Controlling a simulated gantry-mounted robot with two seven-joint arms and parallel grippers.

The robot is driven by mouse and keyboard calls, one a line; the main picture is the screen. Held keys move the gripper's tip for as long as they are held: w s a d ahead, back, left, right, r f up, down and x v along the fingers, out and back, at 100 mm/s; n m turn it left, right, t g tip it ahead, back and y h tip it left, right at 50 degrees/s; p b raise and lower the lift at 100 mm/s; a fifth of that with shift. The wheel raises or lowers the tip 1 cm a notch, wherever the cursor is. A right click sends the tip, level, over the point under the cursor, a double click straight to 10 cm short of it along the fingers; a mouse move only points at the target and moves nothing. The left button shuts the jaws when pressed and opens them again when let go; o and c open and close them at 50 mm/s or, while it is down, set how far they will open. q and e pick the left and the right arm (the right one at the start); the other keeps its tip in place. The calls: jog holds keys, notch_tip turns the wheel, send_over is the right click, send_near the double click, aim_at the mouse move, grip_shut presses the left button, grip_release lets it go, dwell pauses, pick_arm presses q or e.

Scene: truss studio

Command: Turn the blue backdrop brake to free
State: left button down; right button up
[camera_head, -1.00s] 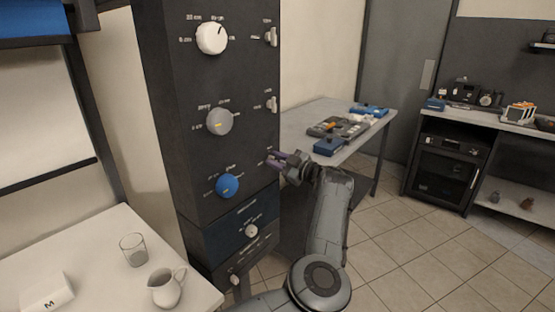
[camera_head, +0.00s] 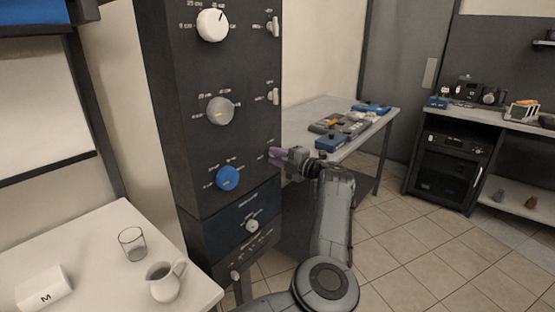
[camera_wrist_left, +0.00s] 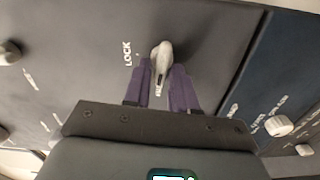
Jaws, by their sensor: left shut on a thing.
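The blue backdrop brake is a small grey lever (camera_wrist_left: 163,55) on the dark cabinet's side, level with the blue knob (camera_head: 228,178). My left gripper (camera_head: 274,155) has its purple fingers shut on this lever, which the head view mostly hides. In the left wrist view the fingers (camera_wrist_left: 160,90) stand on either side of the lever. Its narrow end points down the picture, toward a label partly hidden between the fingers. The LOCK label (camera_wrist_left: 127,53) is to its left. My right gripper is not in view.
A grey knob (camera_head: 220,111) and a white knob (camera_head: 212,25) sit above the blue one. Two similar levers (camera_head: 274,96) (camera_head: 275,27) are above the gripped one. A table (camera_head: 298,118) stands behind my arm. A glass (camera_head: 132,243) and jug (camera_head: 166,281) are at lower left.

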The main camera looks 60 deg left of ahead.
pick_arm(q)
jog(key=shift+f+n, duration=0.1)
jog(key=shift+n, duration=0.5)
jog(key=c, duration=1.2)
grip_release()
jog(key=shift+o, duration=0.2)
jog(key=shift+d, duration=0.1)
jog(key=p+v, duration=0.1)
jog(key=v, duration=0.9)
jog(key=shift+w+d+p, duration=0.2)
jog(key=shift+d+p, duration=0.1)
jog(key=shift+p, duration=0.1)
